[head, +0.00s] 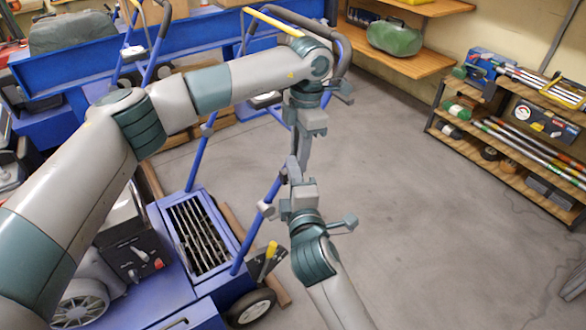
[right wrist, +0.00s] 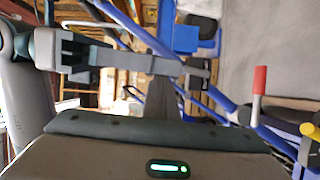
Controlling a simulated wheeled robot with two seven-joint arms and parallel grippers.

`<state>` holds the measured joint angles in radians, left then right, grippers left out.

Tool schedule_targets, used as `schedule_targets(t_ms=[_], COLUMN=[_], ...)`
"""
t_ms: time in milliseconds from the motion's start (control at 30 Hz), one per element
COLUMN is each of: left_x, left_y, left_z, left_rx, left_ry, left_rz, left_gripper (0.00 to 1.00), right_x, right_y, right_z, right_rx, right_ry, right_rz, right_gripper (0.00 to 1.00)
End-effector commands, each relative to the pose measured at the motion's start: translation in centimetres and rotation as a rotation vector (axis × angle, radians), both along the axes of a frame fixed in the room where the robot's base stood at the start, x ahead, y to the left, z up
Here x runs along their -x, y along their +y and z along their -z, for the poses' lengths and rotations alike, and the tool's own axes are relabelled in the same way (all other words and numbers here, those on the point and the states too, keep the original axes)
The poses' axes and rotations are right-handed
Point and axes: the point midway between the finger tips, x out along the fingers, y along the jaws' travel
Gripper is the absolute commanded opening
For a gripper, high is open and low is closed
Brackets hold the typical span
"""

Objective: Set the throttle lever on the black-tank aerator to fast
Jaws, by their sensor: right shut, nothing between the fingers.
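A blue aerator (head: 215,290) stands at the lower left in the head view. A yellow-gripped lever (head: 268,258) stands at the aerator's right side. In the right wrist view a red-gripped lever (right wrist: 260,82) is at the right. My right gripper (head: 294,164) is shut and empty, pointing up the picture beside the blue handle. My left gripper (head: 304,155) points down close to it; its finger gap is unclear.
More blue machines (head: 110,55) stand in a row behind my left arm. A wooden shelf (head: 430,128) with tools is at the right, and another shelf (head: 400,62) holds a green tank (head: 394,38). The grey floor (head: 420,240) between is clear.

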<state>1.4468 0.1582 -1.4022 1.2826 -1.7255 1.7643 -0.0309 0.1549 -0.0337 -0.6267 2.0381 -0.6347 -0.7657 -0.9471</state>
Motion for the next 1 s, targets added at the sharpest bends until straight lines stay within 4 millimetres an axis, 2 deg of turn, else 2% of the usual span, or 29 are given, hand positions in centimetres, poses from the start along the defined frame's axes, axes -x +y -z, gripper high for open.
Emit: schedule_targets(t_ms=[33,500,700,1000], left_x=[0.3,-0.3,-0.4,-0.4], left_y=[0.2,-0.4,-0.5,-0.6], left_z=[-0.6,-6.5,-7.5,-7.6], left_rx=[-0.01,0.0,0.001,0.002], left_ry=[0.013,-0.001,0.0,-0.001], left_rz=[0.004,0.0,0.0,0.0], left_gripper=[0.34,0.34,0.34,0.34], right_x=[-0.5,-0.3,-0.3,-0.2], right_y=[-1.1,-0.9,-0.7,-0.6], right_z=[0.8,1.1,0.8,0.6], right_rx=[0.014,0.01,0.006,0.004], right_ry=[0.016,0.022,0.016,0.012], right_rz=[0.025,0.02,0.015,0.012], right_gripper=[0.0,0.0,0.0,0.0])
